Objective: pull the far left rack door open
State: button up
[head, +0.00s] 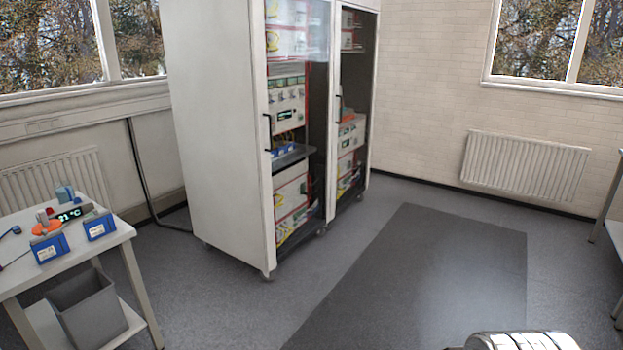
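A tall white rack cabinet (218,130) stands left of the middle in the head view, its front turned to the right. Its front has two glazed doors side by side. The nearer door (297,60) has a dark upright handle (267,132) on its left side. The farther door (356,75) has a dark handle (339,108) on its left side. Both doors look shut. Instruments show behind the glass. My gripper is not in view; a rounded metal part at the bottom right edge looks like part of my arm.
A white table (125,232) with blue bins (100,226) stands at the left, a grey waste bin (88,312) beneath it. A dark mat (430,270) covers clear floor in front of the rack. A radiator (525,165) is on the far wall. Table edges show at the right.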

aim_at(263, 121)
jog(key=u, duration=0.15)
jog(key=i, duration=0.9)
jog(key=u, duration=0.35)
jog(key=i, duration=1)
jog(key=u, duration=0.55)
jog(key=i, duration=2.05)
jog(key=u, duration=0.3)
